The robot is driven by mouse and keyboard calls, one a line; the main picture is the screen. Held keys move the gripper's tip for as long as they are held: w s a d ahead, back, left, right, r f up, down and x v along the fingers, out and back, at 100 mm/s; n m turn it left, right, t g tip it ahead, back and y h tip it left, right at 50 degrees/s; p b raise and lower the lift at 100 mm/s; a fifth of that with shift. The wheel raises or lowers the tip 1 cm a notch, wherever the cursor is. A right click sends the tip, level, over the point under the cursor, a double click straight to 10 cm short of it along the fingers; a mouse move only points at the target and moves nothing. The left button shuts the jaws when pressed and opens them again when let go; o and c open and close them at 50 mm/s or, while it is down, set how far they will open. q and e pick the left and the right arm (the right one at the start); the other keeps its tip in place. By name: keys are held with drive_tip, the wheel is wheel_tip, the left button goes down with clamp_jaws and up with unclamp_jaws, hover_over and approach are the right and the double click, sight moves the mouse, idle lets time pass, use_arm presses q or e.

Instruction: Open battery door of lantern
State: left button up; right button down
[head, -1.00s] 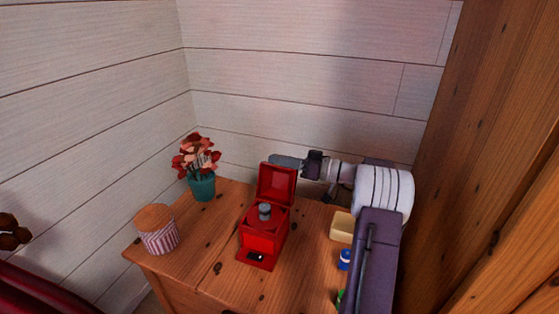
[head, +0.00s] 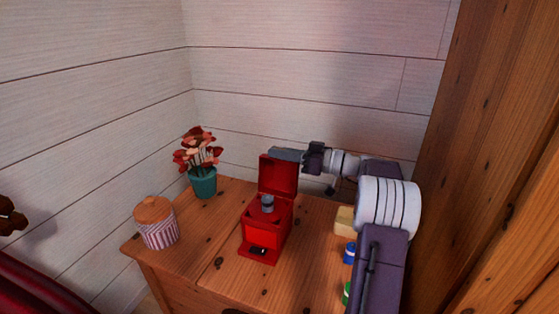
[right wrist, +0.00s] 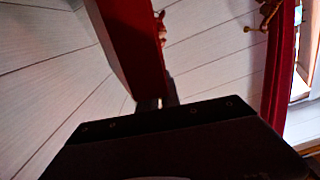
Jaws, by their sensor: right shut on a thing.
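The red lantern (head: 262,228) stands on the wooden table with its red battery door (head: 278,176) swung up, roughly upright at the back. A small grey cylindrical part (head: 267,203) shows in the top of the body, below the door. My right gripper (head: 288,155) is at the door's top edge, shut on it. In the right wrist view the grey fingertips (right wrist: 155,103) meet the lower end of the red door (right wrist: 128,45). The exact grip is partly hidden. My left gripper is not in view.
On the wooden table (head: 200,245), a striped jar (head: 158,228) stands left and a potted flower (head: 203,182) at the back left. A cream block (head: 344,220), a blue item (head: 349,253) and a green item (head: 346,292) lie right, partly behind my right arm. Walls rise close behind.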

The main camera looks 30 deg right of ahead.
drive_tip(key=c, duration=1.6)
unclamp_jaws()
drive_tip(key=shift+o, duration=0.2)
drive_tip(key=shift+s+d, duration=0.1)
drive_tip(key=shift+d, duration=0.1)
drive_tip(key=p+v, duration=0.4)
drive_tip(key=v, duration=0.4)
drive_tip(key=shift+s+d, duration=0.2)
drive_tip(key=shift+s, duration=0.15)
drive_tip(key=shift+f, duration=0.1)
